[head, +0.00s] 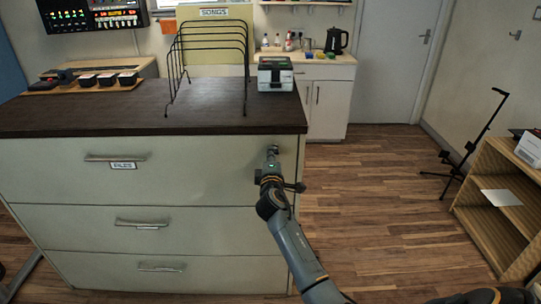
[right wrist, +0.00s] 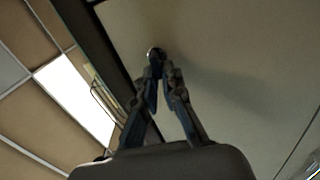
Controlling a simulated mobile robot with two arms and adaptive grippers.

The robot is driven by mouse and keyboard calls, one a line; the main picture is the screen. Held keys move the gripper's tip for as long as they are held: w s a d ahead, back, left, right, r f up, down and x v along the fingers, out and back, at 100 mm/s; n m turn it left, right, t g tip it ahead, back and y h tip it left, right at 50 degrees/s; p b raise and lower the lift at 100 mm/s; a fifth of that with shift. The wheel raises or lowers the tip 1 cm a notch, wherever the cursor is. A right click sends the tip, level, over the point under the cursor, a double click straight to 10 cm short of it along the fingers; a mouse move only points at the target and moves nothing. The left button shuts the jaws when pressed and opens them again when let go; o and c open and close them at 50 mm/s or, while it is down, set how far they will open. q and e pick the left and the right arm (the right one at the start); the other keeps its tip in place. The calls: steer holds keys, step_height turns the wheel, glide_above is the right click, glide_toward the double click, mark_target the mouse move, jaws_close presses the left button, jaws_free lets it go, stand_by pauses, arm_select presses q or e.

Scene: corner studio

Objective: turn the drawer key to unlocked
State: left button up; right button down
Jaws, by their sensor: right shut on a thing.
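A pale drawer cabinet (head: 190,185) with a dark top stands in front of me. Its top drawer has a bar handle (head: 115,158) and a "FILES" label. The lock with its key (head: 272,150) is at the upper right of the top drawer front. My right gripper (head: 271,166) is at the lock, its fingers shut on the key. In the right wrist view the fingertips (right wrist: 157,72) meet at the round metal lock (right wrist: 155,54) on the drawer front. The fingers hide most of the key, so I cannot tell which way it is turned. My left gripper is not in view.
A wire rack (head: 208,60) and a small boxy device (head: 275,74) stand on the dark top (head: 130,115). A wooden shelf (head: 500,200) and a black stand (head: 470,150) are on the right. The wooden floor between them and the cabinet is clear.

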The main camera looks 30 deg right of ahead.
steer(key=shift+d+r, duration=0.1)
steer(key=shift+r, duration=0.05)
steer(key=c, duration=1.6)
jaws_free()
steer(key=shift+c, duration=0.2)
steer(key=shift+o, duration=0.9)
steer(key=shift+d, duration=0.1)
steer(key=v, duration=1.2)
steer(key=shift+w+f, duration=0.1)
steer(key=shift+f, duration=0.15)
